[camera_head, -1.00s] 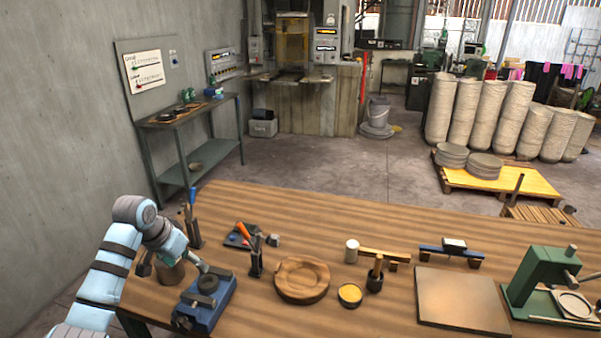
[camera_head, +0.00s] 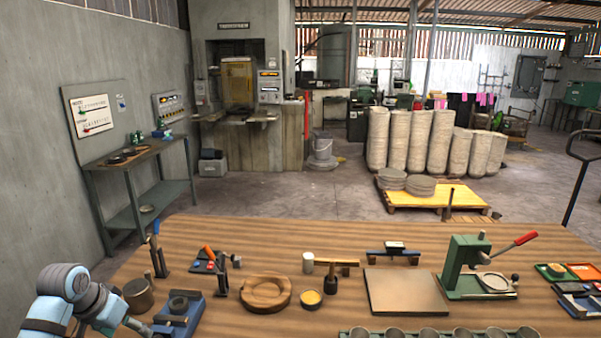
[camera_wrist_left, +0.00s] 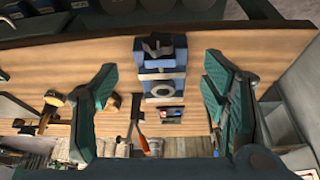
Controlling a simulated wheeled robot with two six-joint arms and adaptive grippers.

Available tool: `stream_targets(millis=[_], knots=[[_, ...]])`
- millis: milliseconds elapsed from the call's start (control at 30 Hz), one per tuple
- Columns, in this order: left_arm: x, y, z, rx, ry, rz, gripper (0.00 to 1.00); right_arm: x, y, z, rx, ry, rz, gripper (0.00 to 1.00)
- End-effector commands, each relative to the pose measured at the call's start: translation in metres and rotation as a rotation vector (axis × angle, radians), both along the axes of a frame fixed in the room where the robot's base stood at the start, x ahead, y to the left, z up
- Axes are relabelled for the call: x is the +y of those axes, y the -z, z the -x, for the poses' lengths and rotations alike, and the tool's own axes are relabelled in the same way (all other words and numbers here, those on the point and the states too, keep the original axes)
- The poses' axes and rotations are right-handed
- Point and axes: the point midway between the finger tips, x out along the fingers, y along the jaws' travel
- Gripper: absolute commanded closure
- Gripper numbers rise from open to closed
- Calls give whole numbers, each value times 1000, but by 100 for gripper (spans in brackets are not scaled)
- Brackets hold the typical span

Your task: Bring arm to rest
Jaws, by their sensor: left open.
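My left arm comes in at the lower left of the head view, and its gripper (camera_head: 128,318) is beside the blue vise-like fixture (camera_head: 193,318). A dark ring (camera_head: 178,304) sits on this fixture. In the left wrist view the two dark green fingers of the left gripper (camera_wrist_left: 160,66) are spread wide with nothing held between them. The blue fixture (camera_wrist_left: 178,62) shows beyond the gap between the fingers. My right arm and gripper are not in view.
The wooden table (camera_head: 240,235) carries a round wooden piece (camera_head: 265,305), a brown cylinder (camera_head: 138,297) near the left arm, a tool with an orange handle (camera_head: 210,256), a flat board (camera_head: 405,292) and a green press (camera_head: 460,265). A row of cups (camera_head: 440,333) lines the front edge.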

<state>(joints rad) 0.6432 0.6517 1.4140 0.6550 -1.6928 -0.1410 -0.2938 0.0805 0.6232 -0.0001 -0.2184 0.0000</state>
Motion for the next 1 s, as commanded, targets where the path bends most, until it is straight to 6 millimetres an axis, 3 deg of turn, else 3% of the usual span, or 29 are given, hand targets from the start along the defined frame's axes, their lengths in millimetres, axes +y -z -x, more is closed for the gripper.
stream_targets(millis=[267, 433, 567, 667, 767, 867, 967, 1000], knots=[[-3, 54, 3, 19, -42, 8, 33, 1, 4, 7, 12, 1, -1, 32], [-5, 97, 10, 35, -75, 5, 33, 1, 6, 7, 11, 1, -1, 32], [-9, 150, 24, 58, -109, -1, 33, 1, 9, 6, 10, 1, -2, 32], [-14, 200, 45, 80, -134, -15, 33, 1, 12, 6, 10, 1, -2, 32], [-21, 259, 77, 110, -158, -34, 33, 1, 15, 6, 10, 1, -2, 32], [-35, 328, 131, 152, -170, -63, 33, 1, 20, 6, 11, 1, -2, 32], [-59, 402, 213, 204, -161, -93, 33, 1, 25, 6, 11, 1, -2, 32], [-71, 427, 249, 221, -149, -102, 33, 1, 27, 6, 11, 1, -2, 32]])
